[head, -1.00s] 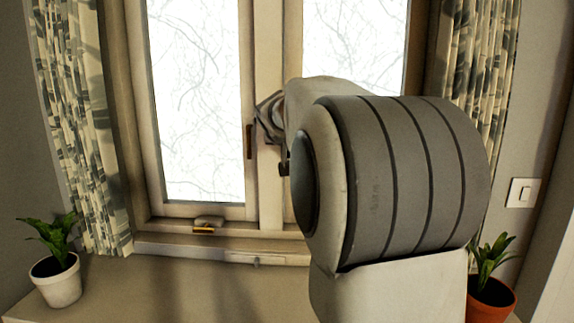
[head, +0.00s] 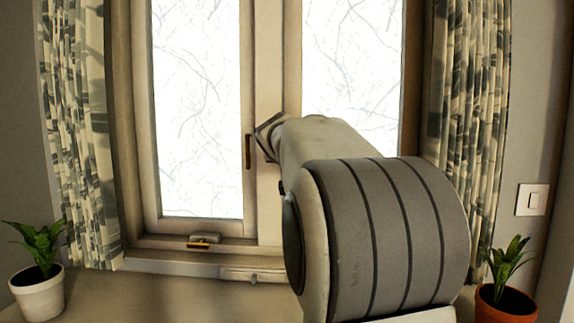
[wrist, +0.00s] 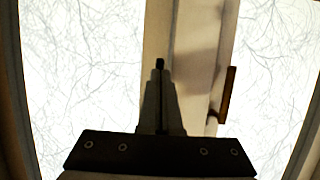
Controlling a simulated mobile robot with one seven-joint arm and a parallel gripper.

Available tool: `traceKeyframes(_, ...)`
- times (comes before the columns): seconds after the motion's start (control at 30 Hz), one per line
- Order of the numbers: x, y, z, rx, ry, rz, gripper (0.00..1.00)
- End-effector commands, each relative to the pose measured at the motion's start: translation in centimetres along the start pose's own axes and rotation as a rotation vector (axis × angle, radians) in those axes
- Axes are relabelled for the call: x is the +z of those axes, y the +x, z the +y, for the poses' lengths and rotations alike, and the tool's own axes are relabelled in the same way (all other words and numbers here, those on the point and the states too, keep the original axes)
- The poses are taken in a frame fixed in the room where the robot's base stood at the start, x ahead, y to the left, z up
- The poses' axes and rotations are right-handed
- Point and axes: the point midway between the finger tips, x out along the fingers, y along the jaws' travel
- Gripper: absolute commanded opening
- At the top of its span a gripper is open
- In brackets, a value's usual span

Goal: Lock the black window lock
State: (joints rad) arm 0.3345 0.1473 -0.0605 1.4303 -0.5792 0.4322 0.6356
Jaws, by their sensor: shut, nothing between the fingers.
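A dark, narrow upright window handle (head: 248,151) is on the left sash, beside the middle post, in the head view. A brownish upright handle (wrist: 228,95) also shows to the right of my gripper in the wrist view. I cannot tell if these are the same one. My gripper (wrist: 160,66) is shut and empty in the wrist view, with its tips in front of the pale window frame and apart from that handle. A small black piece shows at the tips; I cannot tell if it is part of the fingers.
The window frame (head: 268,215) has two bright panes, with curtains (head: 80,140) at both sides. A small yellowish latch (head: 202,241) sits at the bottom of the left sash. Potted plants (head: 40,293) (head: 505,300) stand at both sides. A light switch (head: 531,199) is on the right wall.

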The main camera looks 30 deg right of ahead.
Motion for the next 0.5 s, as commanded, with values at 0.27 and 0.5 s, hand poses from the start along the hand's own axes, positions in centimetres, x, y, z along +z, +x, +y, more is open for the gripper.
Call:
traceKeyframes(0.27,-0.5,-0.2,0.0,0.000,0.000,0.001,0.00)
traceKeyframes(0.5,-1.6,-0.6,0.0,0.001,-0.001,0.001,0.00)
